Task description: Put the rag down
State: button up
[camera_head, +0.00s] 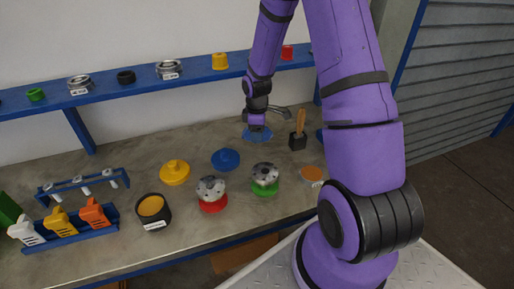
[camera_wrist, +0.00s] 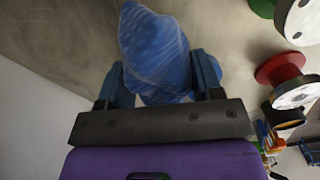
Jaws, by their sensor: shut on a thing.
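The rag (camera_wrist: 153,50) is a crumpled blue cloth, held between the two blue fingers of my gripper (camera_wrist: 158,78) in the wrist view. In the head view the rag (camera_head: 257,135) shows as a blue patch under my gripper (camera_head: 256,127), at the back of the workbench (camera_head: 120,215). My gripper is shut on the rag. In the head view I cannot tell whether the rag touches the bench top.
A black holder with a wooden-handled tool (camera_head: 299,135) stands just right of my gripper. A blue flanged lid (camera_head: 226,159), a yellow lid (camera_head: 175,172) and metal flanges on red (camera_head: 212,195) and green (camera_head: 265,178) bases stand nearer. A blue shelf (camera_head: 130,86) runs behind.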

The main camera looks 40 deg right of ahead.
jog(key=shift+f, duration=3.9)
jog(key=shift+f, duration=0.1)
jog(key=o, duration=1)
jog(key=shift+o, duration=0.2)
notch_tip(320, 180, up, 12)
jog(key=shift+r, duration=0.15)
notch_tip(320, 180, up, 12)
jog(key=m+t, duration=0.1)
jog(key=m, duration=0.1)
send_over(257, 154)
jog(key=s+a, duration=0.3)
jog(key=a, duration=0.1)
jog(key=s+a+r+m+t+h, duration=0.1)
jog(key=s+a+r+m+t, duration=0.2)
jog(key=s+r, duration=0.5)
jog(key=s+a+r+m, duration=0.2)
jog(key=s+a+r, duration=0.1)
jog(key=s+r, duration=0.2)
jog(key=s+a+r+m+t+y, duration=0.1)
jog(key=s+a+r+m, duration=0.2)
jog(key=s, duration=0.7)
notch_tip(257, 154, up, 3)
jog(key=shift+s+f, duration=0.1)
jog(key=shift+s, duration=0.15)
